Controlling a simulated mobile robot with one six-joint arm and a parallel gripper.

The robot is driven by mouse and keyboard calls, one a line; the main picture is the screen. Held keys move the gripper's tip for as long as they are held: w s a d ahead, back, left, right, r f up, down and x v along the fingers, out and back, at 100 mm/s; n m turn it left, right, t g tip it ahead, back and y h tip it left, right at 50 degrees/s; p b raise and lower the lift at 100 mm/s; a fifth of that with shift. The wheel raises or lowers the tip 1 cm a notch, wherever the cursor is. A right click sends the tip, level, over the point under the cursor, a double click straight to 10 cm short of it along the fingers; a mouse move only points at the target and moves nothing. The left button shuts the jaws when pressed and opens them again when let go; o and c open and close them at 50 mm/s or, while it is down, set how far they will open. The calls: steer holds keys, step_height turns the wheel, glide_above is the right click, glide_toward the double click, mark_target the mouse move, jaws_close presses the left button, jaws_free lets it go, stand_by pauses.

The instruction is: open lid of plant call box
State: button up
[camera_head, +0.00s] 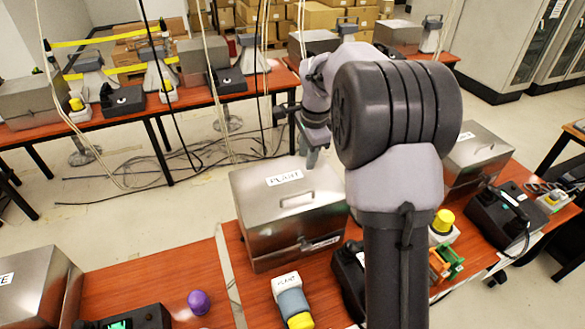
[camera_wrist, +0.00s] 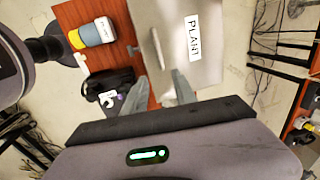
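The plant call box (camera_head: 262,225) is a brushed metal box on the red-brown table at the centre of the head view. Its lid is shut, with a white label and a bar handle (camera_head: 297,200) on it. In the wrist view the lid (camera_wrist: 203,65) carries the label PLANT, and the handle (camera_wrist: 157,48) stands ahead, roughly in line with the gap between the fingers. My gripper (camera_head: 313,157) is above the far part of the lid, partly hidden by my arm. In the wrist view its two fingers (camera_wrist: 161,90) are apart with nothing visibly held; contact with the handle cannot be told.
A grey lamp with a yellow cap (camera_head: 292,302) and a black phone (camera_head: 348,275) stand close in front of the box. Other metal boxes stand right (camera_head: 478,155) and left (camera_head: 40,290). A purple knob (camera_head: 199,302) is at the lower left. Cables hang behind the box.

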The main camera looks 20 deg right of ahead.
mark_target(300, 193)
steer(key=w+f, duration=0.1)
steer(key=f, duration=0.4)
steer(key=w+f+b, duration=0.1)
steer(key=f, duration=0.4)
steer(key=w+f, duration=0.1)
steer(key=f, duration=0.5)
steer(key=shift+a, duration=0.1)
jaws_close()
stand_by(0.6)
